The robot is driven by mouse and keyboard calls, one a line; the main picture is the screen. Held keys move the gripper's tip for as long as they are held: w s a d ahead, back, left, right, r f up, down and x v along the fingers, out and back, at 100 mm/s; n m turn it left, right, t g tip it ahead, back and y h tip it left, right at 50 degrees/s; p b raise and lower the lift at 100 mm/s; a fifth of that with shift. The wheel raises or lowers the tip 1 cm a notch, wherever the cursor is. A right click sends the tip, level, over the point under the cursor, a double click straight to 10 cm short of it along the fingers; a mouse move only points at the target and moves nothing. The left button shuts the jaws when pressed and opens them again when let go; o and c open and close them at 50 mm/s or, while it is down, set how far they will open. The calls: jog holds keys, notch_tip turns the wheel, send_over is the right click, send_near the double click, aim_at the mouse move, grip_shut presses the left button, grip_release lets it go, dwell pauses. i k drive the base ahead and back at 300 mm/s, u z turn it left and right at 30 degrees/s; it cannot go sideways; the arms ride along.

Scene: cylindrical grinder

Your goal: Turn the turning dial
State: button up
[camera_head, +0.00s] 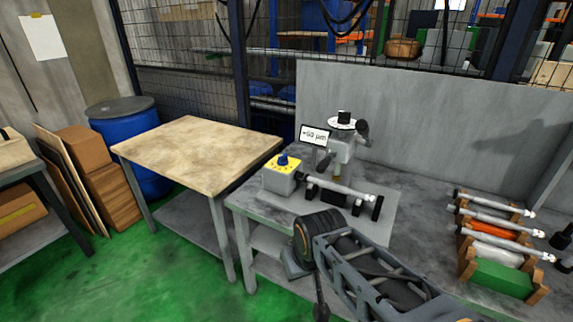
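A blue knob (283,160) sits on the yellow top of a small grey box (279,180) at the left end of the grey workbench. Another dial, a white disc with a black knob (342,120), tops the grey machine behind it. I cannot tell which of the two is the turning dial. A small display (315,135) on the machine reads about +60 µm. My arm reaches in from the lower right, in front of the bench. I cannot make out my gripper's fingers, and nothing of mine visibly touches either knob.
A metal shaft (340,188) lies across black supports beside the box. A wooden rack (465,262) with several shafts stands at the right of the bench. A wooden-topped table (195,150) stands at the left, with a blue barrel (150,175) behind it. Green floor is clear at lower left.

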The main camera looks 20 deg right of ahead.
aim_at(282, 160)
jog(key=z, duration=0.1)
jog(key=k, duration=0.75)
jog(key=u, duration=0.65)
jog(key=i, duration=1.55)
jog(key=z, duration=1.1)
jog(key=i, duration=0.55)
jog(key=u, duration=0.05)
